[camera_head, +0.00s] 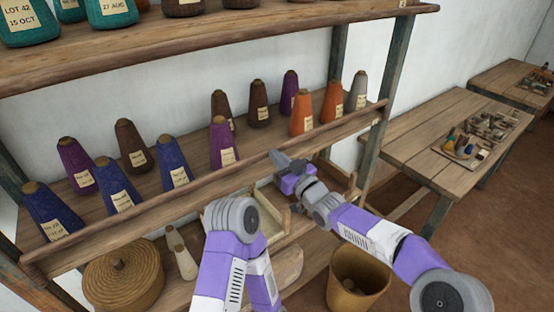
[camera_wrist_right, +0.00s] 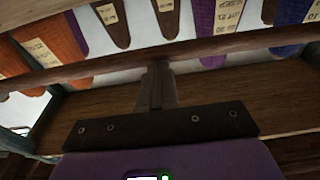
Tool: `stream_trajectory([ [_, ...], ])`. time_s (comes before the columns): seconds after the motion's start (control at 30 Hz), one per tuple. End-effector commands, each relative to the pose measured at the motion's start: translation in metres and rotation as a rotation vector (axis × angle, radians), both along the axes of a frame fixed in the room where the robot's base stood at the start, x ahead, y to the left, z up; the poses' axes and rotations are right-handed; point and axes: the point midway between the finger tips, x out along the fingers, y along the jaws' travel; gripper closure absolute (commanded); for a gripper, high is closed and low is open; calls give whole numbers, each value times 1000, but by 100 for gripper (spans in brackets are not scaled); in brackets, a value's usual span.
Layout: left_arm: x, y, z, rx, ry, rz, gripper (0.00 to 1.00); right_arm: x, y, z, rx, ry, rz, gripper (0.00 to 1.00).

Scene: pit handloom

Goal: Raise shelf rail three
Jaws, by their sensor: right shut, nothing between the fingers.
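A long wooden rail (camera_head: 150,208) runs along the front edge of the middle shelf, in front of the yarn cones. It also crosses the right wrist view (camera_wrist_right: 240,44). I see no number on it. My right gripper (camera_head: 277,158) is at the rail, right of its middle. In the right wrist view its fingers (camera_wrist_right: 157,72) are shut together and empty, with their tips at the rail; whether they touch it I cannot tell. My left arm bends up at the bottom middle, and its gripper does not show.
Purple, blue, brown, orange and grey cones stand behind the rail, such as an orange cone (camera_head: 331,102). The upper shelf (camera_head: 200,43) hangs above. Below are a lidded basket (camera_head: 122,275) and a bin (camera_head: 345,285). A table (camera_head: 425,135) stands at the right.

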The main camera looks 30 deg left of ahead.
Motion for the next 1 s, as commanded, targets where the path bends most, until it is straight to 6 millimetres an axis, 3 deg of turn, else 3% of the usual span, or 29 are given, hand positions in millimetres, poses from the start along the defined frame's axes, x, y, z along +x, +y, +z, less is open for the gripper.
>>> stream_trajectory([
  [0.03,0,0,0,0,0,0,50,1,-2,13,24,-14,-5,100],
  [0.07,0,0,-1,0,0,0,50,1,-4,13,24,-14,-5,100],
  [0.6,0,0,-21,0,0,0,50,-31,-64,-5,5,-5,-3,100],
  [0.87,0,0,-22,0,0,0,50,-36,-72,-7,3,-2,-2,100],
  [1.0,0,0,-25,0,0,0,50,-31,-79,-28,-15,38,-19,100],
])
